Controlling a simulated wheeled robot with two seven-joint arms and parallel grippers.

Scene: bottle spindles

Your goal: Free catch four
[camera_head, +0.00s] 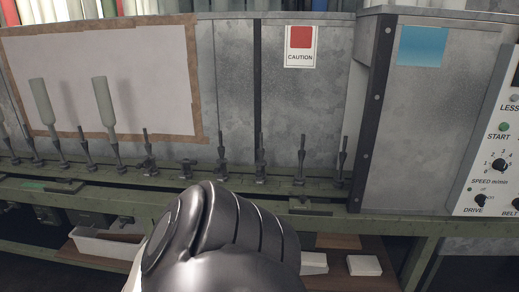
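A row of dark spindles stands along a green rail (235,207) in front of a grey metal housing. Two pale, slightly tilted bottles or sleeves, the left one (42,102) and the right one (104,102), sit on spindles at the left. Spindles further right are bare, such as the middle one (221,150) and the rightmost one (342,160). Small dark fittings (187,168) sit on the rail between and under spindles; I cannot tell which is catch four. A dark metallic part of my arm covers the lower middle. Neither gripper's fingers show.
A control panel (490,150) with knobs and a green button is at the right edge. A caution sign (300,50) is on the housing. Below the rail are a white bin (100,246) and small white boxes (364,265).

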